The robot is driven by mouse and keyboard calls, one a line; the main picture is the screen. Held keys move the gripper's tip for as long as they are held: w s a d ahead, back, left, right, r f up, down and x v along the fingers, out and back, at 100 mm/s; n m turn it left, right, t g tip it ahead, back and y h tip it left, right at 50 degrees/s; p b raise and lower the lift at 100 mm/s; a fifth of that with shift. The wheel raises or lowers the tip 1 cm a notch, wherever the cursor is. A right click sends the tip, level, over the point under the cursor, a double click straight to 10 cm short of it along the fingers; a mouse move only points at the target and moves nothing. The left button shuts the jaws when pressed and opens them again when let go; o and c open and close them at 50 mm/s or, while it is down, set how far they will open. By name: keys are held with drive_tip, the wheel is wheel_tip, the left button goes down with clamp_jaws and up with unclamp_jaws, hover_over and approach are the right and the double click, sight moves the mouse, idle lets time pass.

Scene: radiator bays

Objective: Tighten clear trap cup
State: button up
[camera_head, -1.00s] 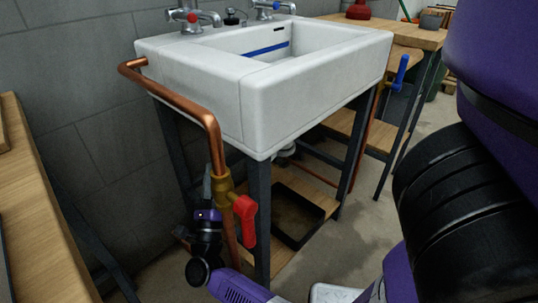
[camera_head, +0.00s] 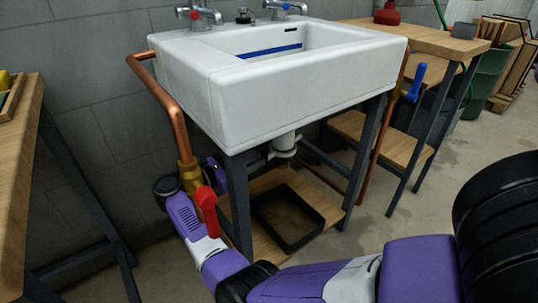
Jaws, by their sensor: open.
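The white trap fitting (camera_head: 284,143) hangs under the sink, with a wider collar near its lower end. I cannot make out the clear cup as a separate part. My arm reaches in from the right and bends behind the copper pipe at the sink's left front leg. My gripper (camera_head: 218,167) is beside that leg, to the left of the trap and apart from it. It is open, but its fingertips are mostly hidden by the pipe and leg. I see nothing held in it.
A copper pipe (camera_head: 178,118) with a red valve handle (camera_head: 206,207) stands close to my arm. The white sink (camera_head: 290,95) is overhead. A black tray (camera_head: 288,217) lies on the wooden shelf below the trap. A blue-handled valve (camera_head: 415,80) is at the right.

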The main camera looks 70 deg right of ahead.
sight(262, 155)
drive_tip(key=shift+b+x, duration=0.4)
drive_tip(key=shift+x, duration=2.05)
drive_tip(key=shift+w, duration=0.1)
clamp_jaws()
